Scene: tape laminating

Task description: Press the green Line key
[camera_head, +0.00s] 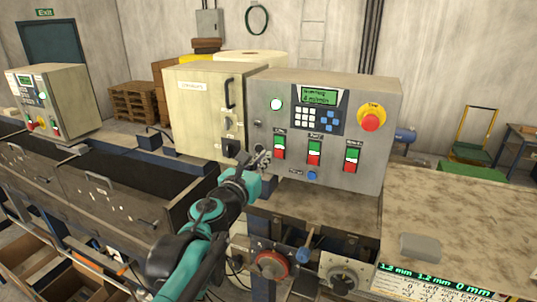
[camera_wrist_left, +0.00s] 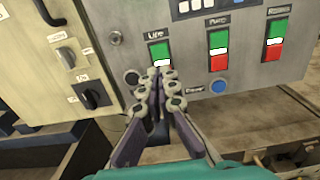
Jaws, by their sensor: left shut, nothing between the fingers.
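The green Line key (camera_head: 279,141) is the upper half of the leftmost green and red switch on the grey control panel (camera_head: 365,125). In the left wrist view the green Line key (camera_wrist_left: 158,50) sits under the "Line" label, with a white strip below it. My left gripper (camera_head: 265,157) is shut and empty, in front of the panel just below and left of the key. In the left wrist view the gripper's fingertips (camera_wrist_left: 161,74) point up just below the green key and hide the red half. I cannot tell whether they touch the panel.
Two similar switches, Pump (camera_wrist_left: 218,48) and another one (camera_head: 352,159), stand to the right. A red emergency button (camera_head: 371,118) on yellow is at upper right. A blue button (camera_head: 312,175) is below. A beige cabinet (camera_head: 195,105) with a handle and knobs adjoins the panel's left.

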